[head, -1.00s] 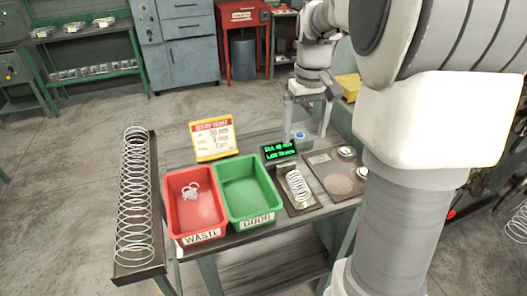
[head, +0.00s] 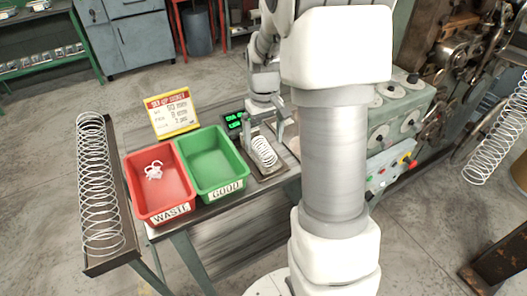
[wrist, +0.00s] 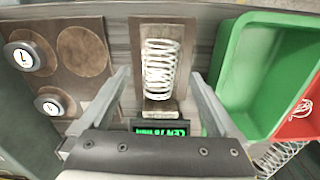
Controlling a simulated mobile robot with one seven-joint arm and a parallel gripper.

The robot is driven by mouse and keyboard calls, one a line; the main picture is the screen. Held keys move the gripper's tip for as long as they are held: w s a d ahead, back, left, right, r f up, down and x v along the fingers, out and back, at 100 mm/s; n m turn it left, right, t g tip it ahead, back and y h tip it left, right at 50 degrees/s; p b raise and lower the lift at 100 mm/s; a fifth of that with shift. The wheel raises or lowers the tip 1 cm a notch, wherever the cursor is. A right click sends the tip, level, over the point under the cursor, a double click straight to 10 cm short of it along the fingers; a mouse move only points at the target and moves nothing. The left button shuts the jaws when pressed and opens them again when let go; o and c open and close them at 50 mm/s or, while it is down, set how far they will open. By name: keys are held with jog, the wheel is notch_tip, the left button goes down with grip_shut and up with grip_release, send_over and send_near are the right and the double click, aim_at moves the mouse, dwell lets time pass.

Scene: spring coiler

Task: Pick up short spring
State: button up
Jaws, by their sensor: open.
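The short spring (head: 263,151) is a small white coil lying along a dark measuring plate with a green-lit display (head: 233,121) at its end. In the wrist view the short spring (wrist: 160,68) lies lengthwise between the fingers. My gripper (head: 266,134) is open and empty, pointing down over the display end of the plate. In the wrist view its two fingers (wrist: 159,76) spread on both sides of the plate, apart from the spring. My arm hides part of the bench to the right.
A green GOOD bin (head: 212,163) and a red WASTE bin (head: 157,185) holding a tangled white coil (head: 153,170) stand left of the plate. A long spring (head: 100,180) lies in a tray at far left. A yellow-and-red sign (head: 172,113) stands behind. The coiler (head: 400,125) is at right.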

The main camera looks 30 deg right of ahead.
aim_at(264, 146)
notch_tip(264, 146, down, 3)
jog(key=shift+f, duration=0.2)
jog(key=shift+c, duration=0.3)
grip_shut()
jog(key=shift+r, duration=0.1)
jog(key=shift+r, duration=0.55)
jog(key=r, duration=0.2)
jog(key=d+r, duration=0.1)
jog(key=shift+s+r, duration=0.3)
jog(key=shift+r, duration=0.05)
jog(key=s+d+r, duration=0.5)
jog(key=d+r, duration=0.1)
jog(key=d, duration=0.3)
jog(key=shift+s+p, duration=0.25)
jog(key=shift+p, duration=0.2)
